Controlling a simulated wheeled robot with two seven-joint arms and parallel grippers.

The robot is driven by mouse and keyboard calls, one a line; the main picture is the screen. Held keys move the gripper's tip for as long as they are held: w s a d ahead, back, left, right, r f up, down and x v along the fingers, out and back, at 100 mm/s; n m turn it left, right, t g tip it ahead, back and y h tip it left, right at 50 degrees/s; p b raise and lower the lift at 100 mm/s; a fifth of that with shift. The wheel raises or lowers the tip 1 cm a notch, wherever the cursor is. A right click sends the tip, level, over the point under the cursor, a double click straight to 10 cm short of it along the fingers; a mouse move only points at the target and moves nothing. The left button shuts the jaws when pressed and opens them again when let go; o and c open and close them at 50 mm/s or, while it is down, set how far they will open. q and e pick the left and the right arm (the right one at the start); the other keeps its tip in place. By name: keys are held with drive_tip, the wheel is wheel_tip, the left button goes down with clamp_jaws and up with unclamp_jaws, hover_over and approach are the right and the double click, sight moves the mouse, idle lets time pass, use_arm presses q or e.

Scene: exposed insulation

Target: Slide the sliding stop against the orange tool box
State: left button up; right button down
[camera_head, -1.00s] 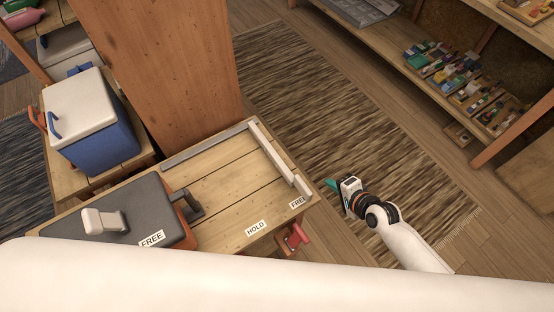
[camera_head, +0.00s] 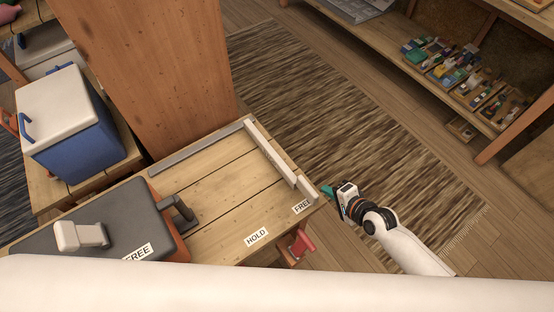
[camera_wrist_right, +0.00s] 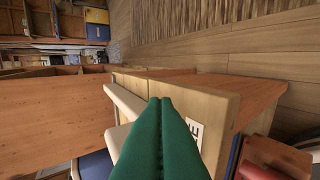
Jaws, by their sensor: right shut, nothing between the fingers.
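The orange tool box (camera_head: 102,222) has a dark grey lid with a white handle, a black latch on its right side and orange sides; it sits on the left of the wooden bench. The sliding stop (camera_head: 268,152) is a pale bar lying across the right end of the bench, with bare boards between it and the box. My right gripper (camera_head: 326,190), with green fingers, is shut and empty just right of the stop's near end. In the right wrist view its fingers (camera_wrist_right: 161,135) point towards the bench end and the stop (camera_wrist_right: 124,102). My left gripper is not in view.
A grey rail (camera_head: 195,150) runs along the bench's back edge. A HOLD label (camera_head: 256,237) and FREE labels lie along the front. A tall wooden panel (camera_head: 150,70) and a blue cooler (camera_head: 80,140) stand behind.

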drive_tip(key=shift+s+a+r+p, duration=0.1)
drive_tip(key=shift+s+a+p, duration=0.6)
drive_tip(key=shift+a+p, duration=0.25)
drive_tip(key=shift+s+a+p, duration=0.6)
drive_tip(key=shift+s+a, duration=0.15)
drive_tip(key=shift+a, duration=0.2)
drive_tip(key=shift+s+a+p, duration=0.55)
drive_tip(key=shift+s+a, duration=0.15)
drive_tip(key=shift+a, duration=0.2)
drive_tip(key=shift+s+a, duration=0.3)
drive_tip(key=shift+a, duration=0.05)
drive_tip(key=shift+s+a+p, duration=0.95)
drive_tip(key=shift+s+a, duration=0.15)
drive_tip(key=shift+a, duration=0.3)
drive_tip(key=shift+s+a+p, duration=0.35)
drive_tip(key=shift+s+a, duration=0.45)
drive_tip(key=shift+a, duration=0.2)
